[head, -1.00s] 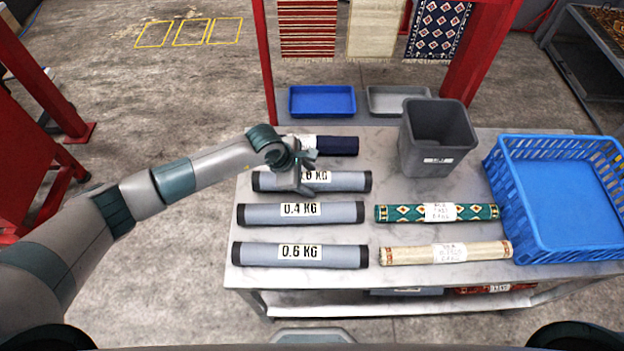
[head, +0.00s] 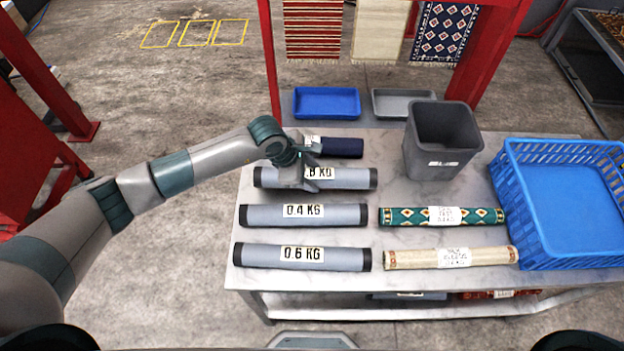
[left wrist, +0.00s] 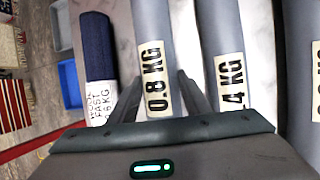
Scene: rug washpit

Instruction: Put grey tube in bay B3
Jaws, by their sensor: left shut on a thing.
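Three grey tubes with black end caps lie in a column on the left half of the steel table. The back one is the 0.8 KG tube (head: 350,178); in front lie the 0.4 KG tube (head: 260,215) and the 0.6 KG tube (head: 260,256). My left gripper (head: 311,178) is shut on the 0.8 KG tube near its middle, covering part of its label. In the left wrist view the 0.8 KG tube (left wrist: 152,35) shows between the fingers. It appears to rest on the table. No bay marked B3 is readable. My right gripper is not in view.
A navy roll (head: 342,147) lies just behind the held tube. A patterned green roll (head: 480,216), a cream roll (head: 412,259), a grey bin (head: 442,145) and a blue crate (head: 570,255) stand rightward. Yellow floor outlines (head: 197,33) lie at the far left.

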